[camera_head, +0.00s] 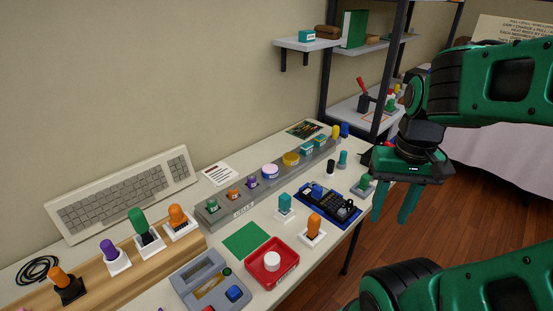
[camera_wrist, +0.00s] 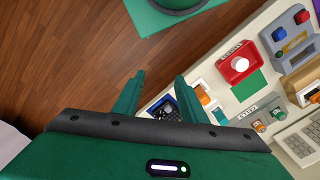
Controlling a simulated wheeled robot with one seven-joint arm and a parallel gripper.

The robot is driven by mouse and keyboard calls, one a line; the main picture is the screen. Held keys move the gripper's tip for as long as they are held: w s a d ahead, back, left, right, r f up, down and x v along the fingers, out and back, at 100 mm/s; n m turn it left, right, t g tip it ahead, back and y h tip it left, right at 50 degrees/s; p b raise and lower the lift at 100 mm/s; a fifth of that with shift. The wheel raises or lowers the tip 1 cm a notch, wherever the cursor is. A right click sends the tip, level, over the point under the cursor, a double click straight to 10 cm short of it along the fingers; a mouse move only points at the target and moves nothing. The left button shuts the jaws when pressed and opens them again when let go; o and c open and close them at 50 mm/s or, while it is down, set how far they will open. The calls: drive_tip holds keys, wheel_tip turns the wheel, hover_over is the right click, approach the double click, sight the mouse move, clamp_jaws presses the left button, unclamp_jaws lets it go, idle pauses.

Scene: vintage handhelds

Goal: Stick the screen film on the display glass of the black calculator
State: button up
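A black keyed device (camera_head: 348,210), which looks like the black calculator, lies on a blue tray (camera_head: 318,198) near the table's right end. In the wrist view, part of the black device (camera_wrist: 171,115) shows between and beyond my fingers. Its display glass is too small to tell. I cannot make out the screen film in either view. My gripper (camera_head: 395,217) hangs to the right of the table over the floor, apart from the device, with fingers pointing down. Its two fingers also show in the wrist view (camera_wrist: 160,78), spread apart with nothing between them.
A red tray (camera_head: 252,279) with a white round item, a green sheet (camera_head: 246,241) and a grey holder (camera_head: 185,291) stand in front. A grey rack (camera_head: 243,210) with several capped items runs along the back. A keyboard (camera_head: 125,193) leans by the wall. Shelving (camera_head: 372,110) stands behind my arm.

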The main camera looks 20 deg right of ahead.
drive_tip(key=shift+w+f, duration=0.25)
drive_tip(key=shift+w, duration=0.35)
idle(1.3)
